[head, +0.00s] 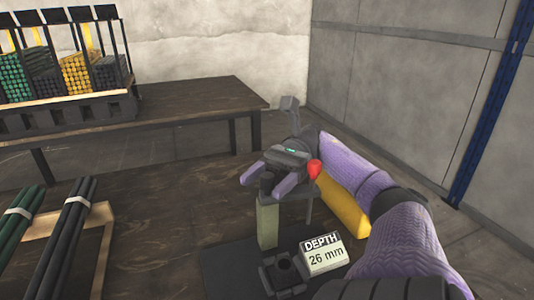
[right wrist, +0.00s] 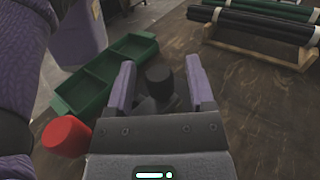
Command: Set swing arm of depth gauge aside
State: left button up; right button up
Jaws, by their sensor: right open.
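The depth gauge stands on a dark mat, with a pale green post (head: 267,224), a black socketed block (head: 282,272) and a sign (head: 323,255) reading "DEPTH 26 mm". A black round knob (right wrist: 159,78) is between the purple fingers of my right gripper (head: 266,183), which is open around it with gaps on both sides in the right wrist view. The knob appears to belong to the swing arm, which is mostly hidden under the gripper. A red knob (head: 314,169) is beside the gripper; it also shows in the right wrist view (right wrist: 66,137). My left gripper is out of view.
A yellow bar (head: 343,206) lies behind the sign, partly hidden by my right arm. Bundled dark and green rods (head: 68,235) lie on a wooden rack at the left. A rear table (head: 190,101) holds a rod organizer. A green divided tray (right wrist: 105,76) shows in the wrist view.

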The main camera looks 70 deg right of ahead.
jog(key=shift+r, duration=0.1)
notch_tip(320, 180, up, 9)
jog(key=p, duration=0.4)
jog(key=shift+r+p, duration=0.1)
jog(key=shift+p, duration=0.25)
jog(key=shift+r, duration=0.35)
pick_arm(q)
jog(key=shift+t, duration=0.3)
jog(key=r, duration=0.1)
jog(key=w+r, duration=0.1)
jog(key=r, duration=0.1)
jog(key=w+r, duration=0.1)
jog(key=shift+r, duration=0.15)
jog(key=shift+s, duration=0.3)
pick_arm(e)
jog(key=shift+f, duration=0.1)
